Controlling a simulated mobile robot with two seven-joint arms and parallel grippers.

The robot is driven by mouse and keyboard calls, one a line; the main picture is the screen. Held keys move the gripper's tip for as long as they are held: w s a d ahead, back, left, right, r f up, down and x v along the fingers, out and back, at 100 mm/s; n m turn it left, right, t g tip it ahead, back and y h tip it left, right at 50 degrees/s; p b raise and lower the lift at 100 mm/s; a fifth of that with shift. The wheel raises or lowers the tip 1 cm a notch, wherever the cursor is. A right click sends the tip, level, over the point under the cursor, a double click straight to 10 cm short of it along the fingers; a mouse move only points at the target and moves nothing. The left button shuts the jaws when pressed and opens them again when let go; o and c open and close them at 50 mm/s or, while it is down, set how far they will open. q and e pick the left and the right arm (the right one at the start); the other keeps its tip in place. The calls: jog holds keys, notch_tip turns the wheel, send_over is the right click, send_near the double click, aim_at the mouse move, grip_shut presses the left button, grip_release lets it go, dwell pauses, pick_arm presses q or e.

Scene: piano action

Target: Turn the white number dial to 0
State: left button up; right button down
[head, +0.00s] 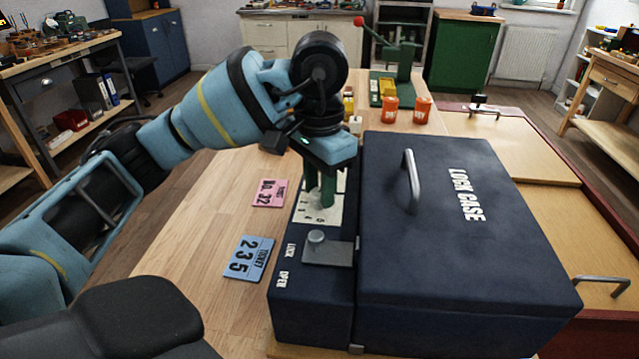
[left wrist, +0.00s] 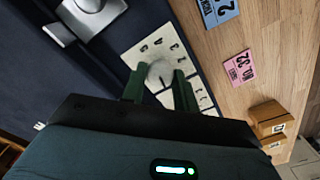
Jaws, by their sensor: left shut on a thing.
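In the left wrist view the white number dial (left wrist: 160,70) is a round pale knob on a white plate with numbers around it; which number it points to I cannot tell. The plate (head: 325,214) shows in the head view on the dark blue lock case (head: 460,250). My left gripper (head: 325,196) comes down over the dial, its green fingers shut on the knob from both sides. It also shows in the left wrist view (left wrist: 158,88). In the head view the fingers hide the knob. My right gripper is not in view.
A grey latch (head: 328,250) stands beside the plate, near the words LOCK and OPEN. The case lid has a metal handle (head: 412,182). Orange cups (head: 391,110) stand behind.

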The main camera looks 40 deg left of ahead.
aim_at(319, 192)
pick_arm(q)
jog(key=shift+f, duration=0.1)
jog(key=o, duration=1)
jog(key=shift+c, duration=0.2)
jog(key=shift+r, duration=0.2)
notch_tip(319, 192, up, 7)
jog(key=shift+f+p, duration=0.1)
jog(key=shift+p, duration=0.9)
jog(key=shift+r, duration=0.35)
jog(key=shift+r, duration=0.1)
